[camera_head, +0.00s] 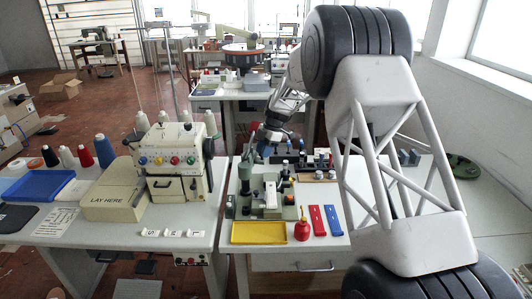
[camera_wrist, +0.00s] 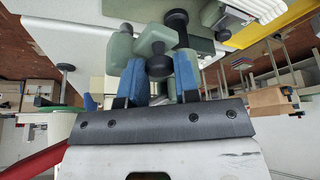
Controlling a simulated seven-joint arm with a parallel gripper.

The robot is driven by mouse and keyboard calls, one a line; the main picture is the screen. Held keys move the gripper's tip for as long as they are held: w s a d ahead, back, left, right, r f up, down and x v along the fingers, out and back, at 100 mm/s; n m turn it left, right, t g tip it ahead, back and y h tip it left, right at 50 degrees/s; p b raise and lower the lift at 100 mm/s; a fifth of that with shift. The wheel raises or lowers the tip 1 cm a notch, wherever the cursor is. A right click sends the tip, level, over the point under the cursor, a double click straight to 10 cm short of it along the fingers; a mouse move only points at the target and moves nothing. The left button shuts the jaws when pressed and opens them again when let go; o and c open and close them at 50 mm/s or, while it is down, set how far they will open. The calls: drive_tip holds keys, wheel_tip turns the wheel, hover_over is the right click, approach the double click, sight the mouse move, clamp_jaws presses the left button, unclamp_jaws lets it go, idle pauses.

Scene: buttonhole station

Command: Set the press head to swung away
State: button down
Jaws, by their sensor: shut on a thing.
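My gripper (camera_head: 265,150) reaches down from the back over the pale green press (camera_head: 268,208) on the right-hand table. In the wrist view its two blue fingertips (camera_wrist: 160,75) stand on either side of a dark round knob (camera_wrist: 159,67). The knob sits at a pale green block of the press head (camera_wrist: 153,39), and the fingers are shut on it. A dark post with a black cap (camera_wrist: 177,20) rises just beyond. The fingers partly hide the press head, and I cannot tell how far it is swung.
A yellow tray (camera_head: 259,233), a red oiler (camera_head: 302,230), and red (camera_head: 317,220) and blue (camera_head: 333,220) strips lie in front of the press. A black rack (camera_head: 318,160) stands behind it to the right. A cream sewing machine (camera_head: 175,160) is on the left table.

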drive_tip(key=shift+a, duration=0.1)
idle(0.3)
drive_tip(key=c, duration=0.8)
unclamp_jaws()
drive_tip(key=shift+c, duration=0.2)
drive_tip(key=v, duration=0.8)
